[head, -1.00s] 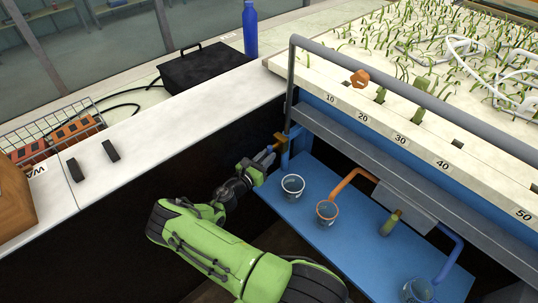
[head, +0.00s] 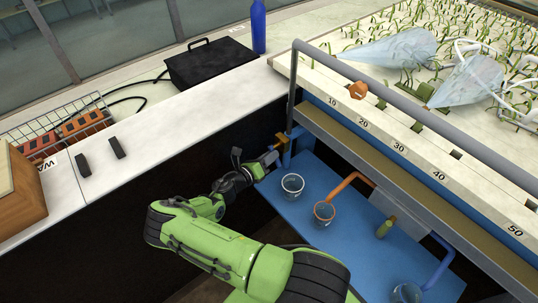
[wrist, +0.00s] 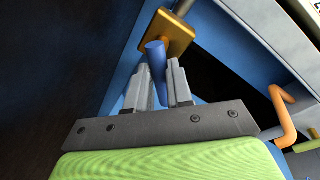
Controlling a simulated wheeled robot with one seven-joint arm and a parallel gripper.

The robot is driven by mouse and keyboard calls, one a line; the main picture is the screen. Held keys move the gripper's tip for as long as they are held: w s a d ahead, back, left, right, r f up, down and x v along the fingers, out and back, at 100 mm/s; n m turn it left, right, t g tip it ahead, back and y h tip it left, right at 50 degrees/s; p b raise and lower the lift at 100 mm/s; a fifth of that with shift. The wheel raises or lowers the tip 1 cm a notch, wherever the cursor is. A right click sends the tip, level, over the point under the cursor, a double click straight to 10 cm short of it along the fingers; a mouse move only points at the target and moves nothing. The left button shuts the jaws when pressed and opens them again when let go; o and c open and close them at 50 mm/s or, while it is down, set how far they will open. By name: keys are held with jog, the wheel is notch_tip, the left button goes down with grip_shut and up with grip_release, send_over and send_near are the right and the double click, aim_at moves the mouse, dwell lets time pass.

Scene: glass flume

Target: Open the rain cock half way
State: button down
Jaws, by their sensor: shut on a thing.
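The rain cock is a brass-coloured block (head: 282,140) on the grey pipe at the near left corner of the flume. It shows close up in the wrist view (wrist: 172,32). Its blue lever (wrist: 155,55) sticks out from the block towards my gripper. My gripper (head: 270,160) is shut on this lever, with one grey finger on each side of it in the wrist view (wrist: 161,80). The lever's far part is hidden between the fingers. Two pale, see-through spray cones (head: 398,47) hang over the seedling bed (head: 400,20).
Below the flume, a blue shelf (head: 330,235) holds a white-rimmed cup (head: 292,186), an orange-rimmed cup (head: 324,214) and a clear cup (head: 407,294). An orange pipe (head: 345,183) is nearby. A white ledge (head: 130,130) with a black case (head: 208,65) lies to the left.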

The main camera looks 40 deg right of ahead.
dwell(0.3)
jog(key=c, duration=1)
grip_release()
jog(key=p+v, duration=0.1)
jog(key=v, duration=1.4)
jog(key=shift+s+a+r, duration=0.1)
jog(key=shift+a, duration=0.3)
